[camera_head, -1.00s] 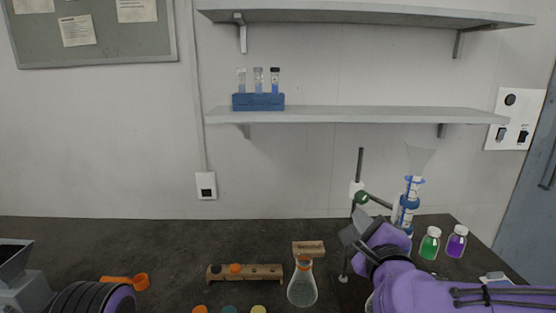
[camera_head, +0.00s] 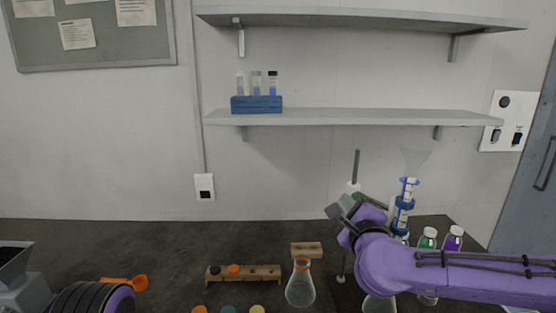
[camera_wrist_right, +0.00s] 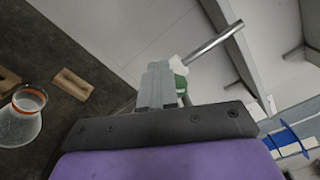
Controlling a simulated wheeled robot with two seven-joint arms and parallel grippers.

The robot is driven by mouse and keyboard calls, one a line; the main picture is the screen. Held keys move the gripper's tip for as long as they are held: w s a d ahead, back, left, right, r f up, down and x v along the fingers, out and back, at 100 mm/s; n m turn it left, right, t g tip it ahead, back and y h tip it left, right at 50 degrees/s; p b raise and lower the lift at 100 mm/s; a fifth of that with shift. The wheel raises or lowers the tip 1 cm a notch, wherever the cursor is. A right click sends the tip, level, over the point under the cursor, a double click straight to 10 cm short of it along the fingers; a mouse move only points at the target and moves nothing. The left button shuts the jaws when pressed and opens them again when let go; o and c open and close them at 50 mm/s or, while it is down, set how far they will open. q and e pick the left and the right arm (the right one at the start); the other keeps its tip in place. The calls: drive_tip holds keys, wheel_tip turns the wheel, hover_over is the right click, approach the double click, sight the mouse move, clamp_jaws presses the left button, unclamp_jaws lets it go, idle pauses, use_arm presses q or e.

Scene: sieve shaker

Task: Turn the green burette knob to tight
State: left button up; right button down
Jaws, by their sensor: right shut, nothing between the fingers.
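The green burette knob (camera_wrist_right: 178,72) shows in the right wrist view just beyond my fingertips, partly hidden by them. In the head view the green knob (camera_head: 357,195) is mostly covered by my right gripper (camera_head: 338,208), which is raised in front of the stand. My right gripper (camera_wrist_right: 157,75) is shut with nothing between its fingers; its fingers overlap the knob in the picture, and I cannot tell whether they touch it. The burette (camera_head: 403,212) with blue bands and a clear funnel on top stands behind my right arm.
An Erlenmeyer flask (camera_head: 300,288) with an orange band stands left of the stand. A wooden rack (camera_head: 255,273) and an orange spoon (camera_head: 138,283) lie further left. Green (camera_head: 428,238) and purple (camera_head: 453,238) bottles stand behind my right arm.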

drive_tip(key=shift+d+r, duration=0.2)
drive_tip(key=shift+r, duration=0.05)
idle(0.4)
drive_tip(key=s+r, duration=0.1)
drive_tip(key=s, duration=0.5)
drive_tip(key=shift+r, duration=0.25)
idle(0.6)
